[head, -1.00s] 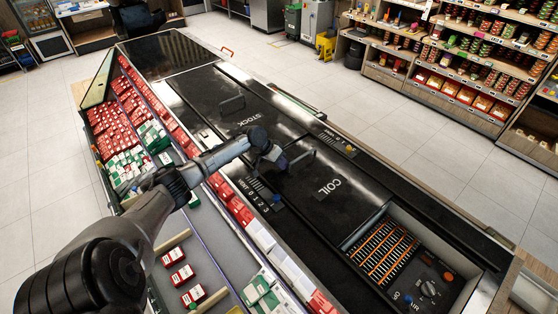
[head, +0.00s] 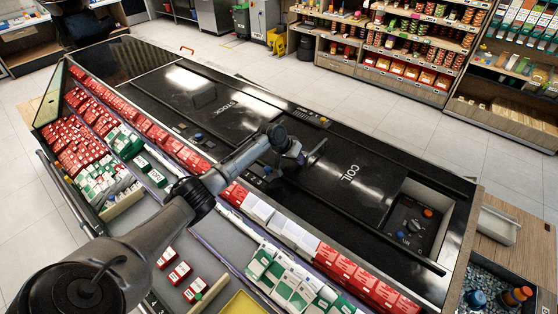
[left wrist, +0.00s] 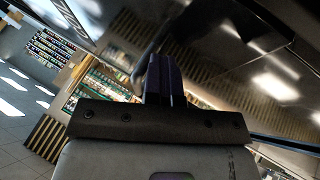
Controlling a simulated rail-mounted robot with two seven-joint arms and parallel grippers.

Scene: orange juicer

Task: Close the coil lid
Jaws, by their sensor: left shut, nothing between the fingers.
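The black coil lid (head: 362,188), marked COIL, lies flat on the dark counter. It covers the orange-barred grate; the recess with the knob panel (head: 408,222) is open at its right edge. The lid's handle (head: 317,153) stands at its left end, partly hidden by my gripper. My left gripper (head: 306,157) is at this handle, its fingers shut and empty. Whether it touches the handle is unclear. In the left wrist view the closed fingers (left wrist: 162,82) point at a dark glossy surface, with a dark curved bar just beside them.
The STOCK lid (head: 205,97) lies flat to the left. Rows of red and white packs (head: 300,235) line the counter's near side. A white tray (head: 495,224) and a bin with bottles (head: 512,297) stand at the right.

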